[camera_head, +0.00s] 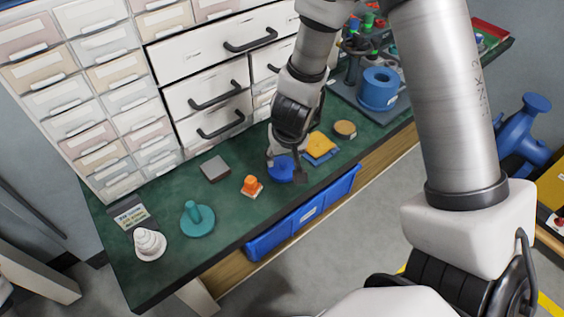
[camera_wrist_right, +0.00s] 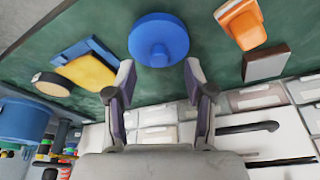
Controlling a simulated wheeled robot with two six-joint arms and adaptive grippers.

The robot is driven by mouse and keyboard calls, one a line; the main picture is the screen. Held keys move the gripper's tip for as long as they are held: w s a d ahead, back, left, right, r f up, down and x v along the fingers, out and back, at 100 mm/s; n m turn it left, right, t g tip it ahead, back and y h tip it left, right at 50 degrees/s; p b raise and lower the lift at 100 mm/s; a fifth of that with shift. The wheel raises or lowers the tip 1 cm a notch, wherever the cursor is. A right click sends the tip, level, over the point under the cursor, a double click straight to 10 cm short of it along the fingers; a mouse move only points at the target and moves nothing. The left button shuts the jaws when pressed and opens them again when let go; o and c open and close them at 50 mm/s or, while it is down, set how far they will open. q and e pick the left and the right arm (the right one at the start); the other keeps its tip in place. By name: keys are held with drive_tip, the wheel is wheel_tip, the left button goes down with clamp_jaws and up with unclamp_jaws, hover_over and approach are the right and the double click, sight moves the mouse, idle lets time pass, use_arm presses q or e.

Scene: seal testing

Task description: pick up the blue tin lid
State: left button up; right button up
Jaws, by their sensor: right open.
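The blue tin lid (camera_head: 280,171) is a round blue disc lying on the green bench top. In the right wrist view it shows as a blue disc (camera_wrist_right: 158,30) with a raised round knob. My right gripper (camera_head: 286,170) is over the lid in the head view and partly covers it. In the right wrist view the gripper (camera_wrist_right: 159,74) has its two fingers spread, with nothing between the tips, and the lid just beyond them. I cannot tell how high the fingertips are above the lid. My left gripper is not in view.
An orange part (camera_head: 251,186) and a grey block (camera_head: 214,168) lie left of the lid. A yellow piece on a blue one (camera_head: 321,144) and a round tan-topped piece (camera_head: 345,129) lie right. A teal knobbed disc (camera_head: 197,219) stands farther left. Drawers (camera_head: 207,92) rise behind.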

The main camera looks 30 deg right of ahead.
sight(283, 162)
drive_tip(key=b+x, duration=0.1)
drive_tip(key=x, duration=0.2)
drive_tip(key=shift+f, duration=0.2)
drive_tip(key=shift+r, duration=0.15)
clamp_jaws()
drive_tip(key=shift+r, duration=0.1)
